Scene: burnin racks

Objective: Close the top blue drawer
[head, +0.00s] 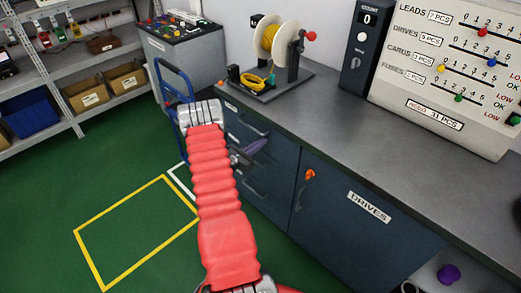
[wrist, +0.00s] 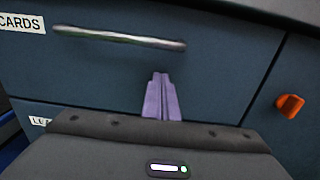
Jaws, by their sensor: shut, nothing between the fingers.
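The top blue drawer (wrist: 225,70) carries a CARDS label and a silver bar handle (wrist: 120,38) in the wrist view. In the head view its front (head: 238,114) shows below the counter edge, partly hidden by my red arm. I cannot tell whether it stands slightly out or sits flush. My gripper (wrist: 162,78) has purple fingers, shut together and empty, pointing at the drawer front below and right of the handle. In the head view my gripper (head: 258,145) is close to the drawers. I cannot tell whether the fingertips touch.
A lower drawer label (wrist: 40,121) shows partly. A cabinet door (head: 340,205) marked DRIVES with an orange knob (head: 309,174) stands at right. A blue hand truck (head: 174,85) is behind my arm. Green floor with a yellow outline (head: 105,208) is clear at left.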

